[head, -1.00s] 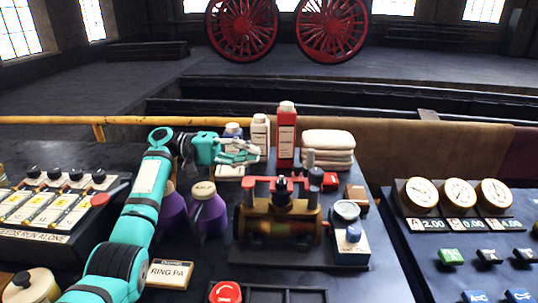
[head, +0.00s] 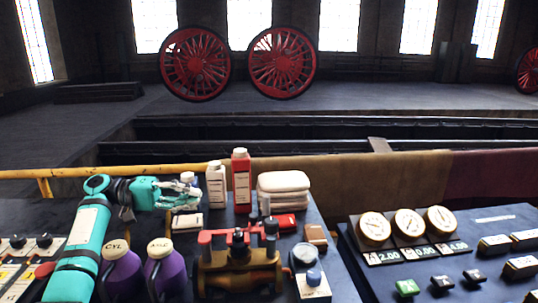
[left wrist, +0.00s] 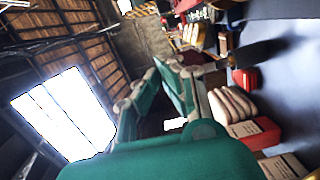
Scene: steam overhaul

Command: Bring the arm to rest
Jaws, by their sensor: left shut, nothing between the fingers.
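My left arm reaches up from the lower left in the head view, and my left gripper (head: 184,194) is raised above the dark bench, pointing right. It is shut and empty. It is beside the white bottle (head: 216,185), in front of a smaller bottle that it partly hides. In the left wrist view the teal gripper fingers (left wrist: 163,95) fill the middle, with nothing held between them. My right gripper is not in view.
A red bottle (head: 241,181), a stack of pale cloths (head: 284,192) and a brass valve assembly (head: 239,270) stand right of the gripper. Two purple jugs (head: 166,270) stand below it. A gauge panel (head: 408,222) is at the right. A yellow rail (head: 90,172) runs behind.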

